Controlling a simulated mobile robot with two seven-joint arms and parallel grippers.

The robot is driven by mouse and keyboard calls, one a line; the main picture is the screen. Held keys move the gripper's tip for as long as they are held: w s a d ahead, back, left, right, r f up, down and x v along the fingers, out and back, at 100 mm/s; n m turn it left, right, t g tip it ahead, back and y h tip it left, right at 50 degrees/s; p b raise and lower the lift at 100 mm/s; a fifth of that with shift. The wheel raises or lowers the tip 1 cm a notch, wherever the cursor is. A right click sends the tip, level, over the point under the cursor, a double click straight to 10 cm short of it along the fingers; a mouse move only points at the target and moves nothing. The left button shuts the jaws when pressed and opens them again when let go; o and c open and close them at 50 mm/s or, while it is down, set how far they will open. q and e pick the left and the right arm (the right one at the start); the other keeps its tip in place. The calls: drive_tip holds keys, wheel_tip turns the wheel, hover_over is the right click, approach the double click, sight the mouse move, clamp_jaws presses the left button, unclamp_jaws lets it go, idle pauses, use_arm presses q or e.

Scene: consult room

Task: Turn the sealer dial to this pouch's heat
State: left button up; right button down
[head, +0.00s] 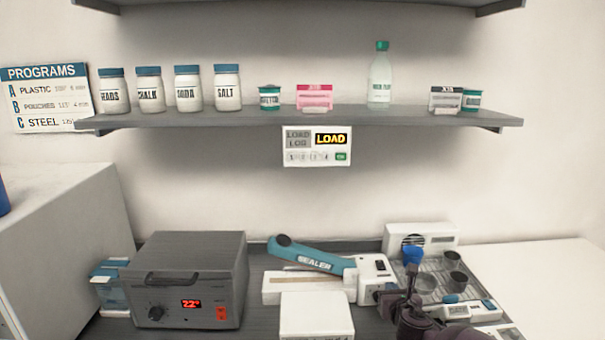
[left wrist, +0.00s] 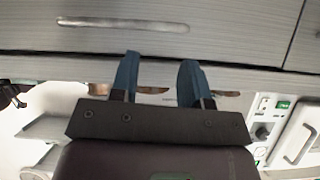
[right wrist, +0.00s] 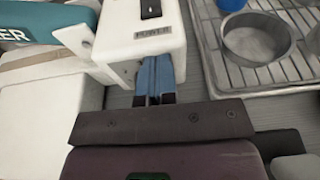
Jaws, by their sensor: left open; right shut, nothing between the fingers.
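The sealer (head: 312,257) has a teal arm and a white control box (head: 374,270). The right wrist view shows this box (right wrist: 130,35) close up, with a black switch and a POWER label. My right gripper (head: 388,292) is shut and empty, its blue fingers (right wrist: 155,85) at the box's front face below that label. The dial is not clearly visible; the fingers cover part of that face, and I cannot tell whether they touch it. My left gripper (left wrist: 158,80) is open and empty before a grey drawer front. I cannot make out which pouch is meant.
A PROGRAMS sign (head: 45,97) hangs left. A grey heater box (head: 190,280) with a red display stands left of the sealer. A white box (head: 316,316) sits in front. A rack (head: 440,270) with metal cups is close on the right. A shelf (head: 300,117) overhangs.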

drive_tip(key=shift+s+f, duration=0.2)
drive_tip(key=shift+s, duration=0.25)
drive_tip(key=s, duration=0.1)
drive_tip(key=s+p, duration=0.1)
drive_tip(key=s, duration=0.1)
drive_tip(key=shift+a, duration=0.2)
drive_tip(key=shift+s+f, duration=0.1)
drive_tip(key=shift+s, duration=0.85)
